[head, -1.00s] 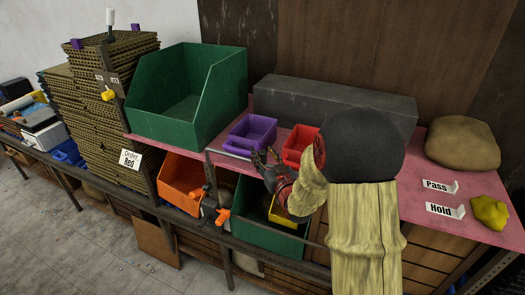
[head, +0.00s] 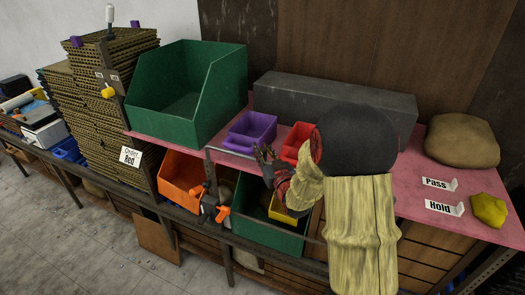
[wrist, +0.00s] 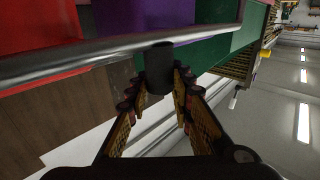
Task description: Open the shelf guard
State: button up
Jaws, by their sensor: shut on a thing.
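The shelf guard shows in the wrist view as a long grey metal bar (wrist: 95,52) across the front of the shelf, with a dark cylindrical grip (wrist: 159,70) on it. In the head view a thin part of the bar (head: 230,153) shows along the front edge of the pink shelf, left of my gripper. My gripper (head: 266,157) is at the shelf's front edge, below the purple bin. In the wrist view my gripper's fingers (wrist: 160,82) are closed around the dark grip, one on each side. My arm hides the right part of the guard in the head view.
A purple bin (head: 249,130) and a red bin (head: 295,143) stand on the pink shelf (head: 440,160). A big green bin (head: 185,100) stands at its left. Below are an orange bin (head: 181,178) and a dark green bin (head: 265,238). Orange-handled clamps (head: 222,211) hang in front.

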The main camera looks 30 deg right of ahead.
grip_shut()
